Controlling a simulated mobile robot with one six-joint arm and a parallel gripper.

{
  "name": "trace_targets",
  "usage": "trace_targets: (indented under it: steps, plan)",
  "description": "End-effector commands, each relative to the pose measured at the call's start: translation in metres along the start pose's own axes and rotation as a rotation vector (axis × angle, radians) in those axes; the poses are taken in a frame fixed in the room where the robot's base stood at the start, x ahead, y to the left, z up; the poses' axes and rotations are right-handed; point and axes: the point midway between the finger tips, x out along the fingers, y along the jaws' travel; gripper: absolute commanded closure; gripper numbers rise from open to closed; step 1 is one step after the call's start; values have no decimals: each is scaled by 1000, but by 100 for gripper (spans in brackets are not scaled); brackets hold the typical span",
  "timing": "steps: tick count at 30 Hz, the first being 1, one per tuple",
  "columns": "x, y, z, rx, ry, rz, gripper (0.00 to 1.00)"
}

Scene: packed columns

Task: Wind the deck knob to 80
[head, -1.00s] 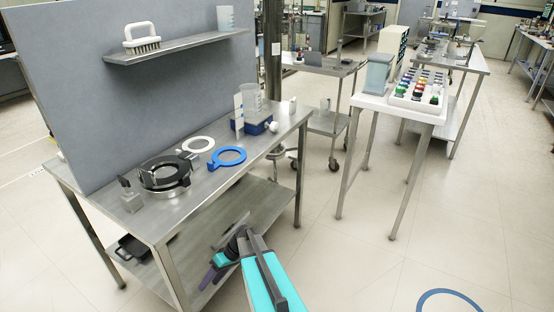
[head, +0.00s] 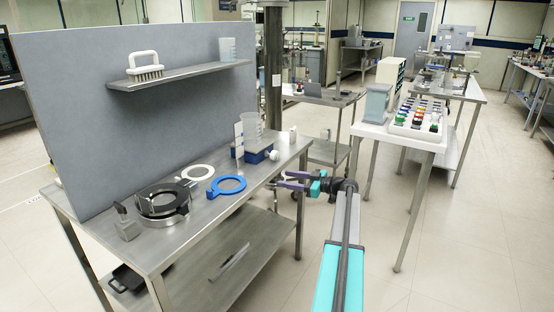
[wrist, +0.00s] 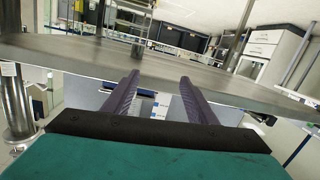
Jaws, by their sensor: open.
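A white round knob (head: 273,155) sticks out at the right of a low blue box (head: 258,150) on the steel bench, near its right end. I take it for the deck knob; its marks are too small to read. A clear beaker (head: 252,126) stands on the box. My gripper (head: 279,180) is open and empty, in front of the bench's right part, below and apart from the knob. In the wrist view its two purple fingers (wrist: 160,80) are spread, with the grey bench edge (wrist: 150,62) beyond them. The knob is not visible there.
A wall panel (head: 80,110) with a shelf (head: 180,75) stands behind. A white table (head: 400,138) is at the right. The floor before the bench is clear.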

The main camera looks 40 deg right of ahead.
Motion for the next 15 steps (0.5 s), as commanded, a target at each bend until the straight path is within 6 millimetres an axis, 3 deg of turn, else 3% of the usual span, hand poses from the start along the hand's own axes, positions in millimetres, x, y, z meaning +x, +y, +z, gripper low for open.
trace_targets:
  steps: [1,6,15]
  plan:
    - [-17,19,-12,-38,26,27,48]
    - [-53,48,-42,-128,83,81,48]
    - [-62,53,-50,-149,96,94,48]
